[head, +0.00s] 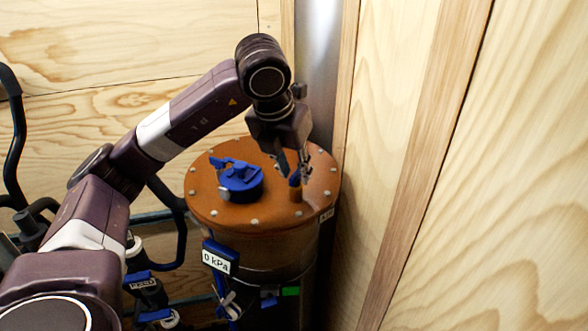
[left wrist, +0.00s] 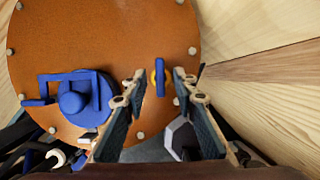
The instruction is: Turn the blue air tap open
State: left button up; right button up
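The blue air tap (left wrist: 160,77) is a small blue lever on the orange lid of a round tank (head: 250,212). In the head view the tap (head: 295,178) shows near the lid's right side, partly behind my fingers. My left gripper (left wrist: 157,82) is open above the lid, with one finger on each side of the tap. Gaps show between the tap and both fingers in the left wrist view. My right gripper is in neither view.
A larger blue fitting (head: 240,177) stands on the lid to the left of the tap. A "0 kPa" display (head: 220,257) hangs on the tank's front. Wooden walls (head: 500,200) stand close behind and to the right. Hoses and a dark frame are at the left.

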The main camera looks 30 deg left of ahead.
pick_arm(q)
jog(key=v, duration=1.2)
dwell(0.8)
